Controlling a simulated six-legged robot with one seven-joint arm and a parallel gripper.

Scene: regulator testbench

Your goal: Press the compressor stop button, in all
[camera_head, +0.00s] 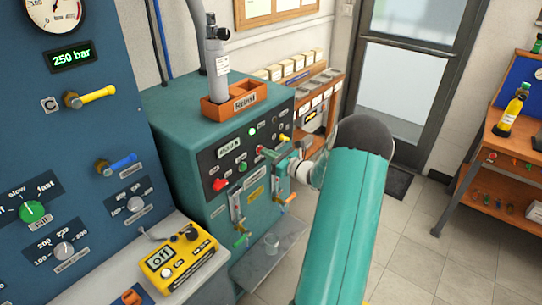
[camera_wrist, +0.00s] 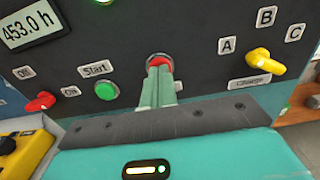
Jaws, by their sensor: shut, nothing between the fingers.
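The compressor (camera_head: 190,135) is a teal cabinet with a dark front panel. Its red stop button (camera_wrist: 159,60) sits in the middle of the panel in the wrist view, right of the green start button (camera_wrist: 106,91). My gripper (camera_wrist: 158,70) is shut and empty, its two green fingers together and pointing at the red button. The fingertips overlap the lower part of the button; I cannot tell whether they press it or how far it is in. The button's label is hidden. In the head view my gripper (camera_head: 268,153) is at the panel too.
A red switch (camera_wrist: 41,101) is at the panel's left, under a display reading 453.0 h (camera_wrist: 30,25). A yellow selector (camera_wrist: 263,60) marked A, B, C is to the right. A yellow box (camera_head: 178,258) stands at the front in the head view. Open floor (camera_head: 430,240) lies right.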

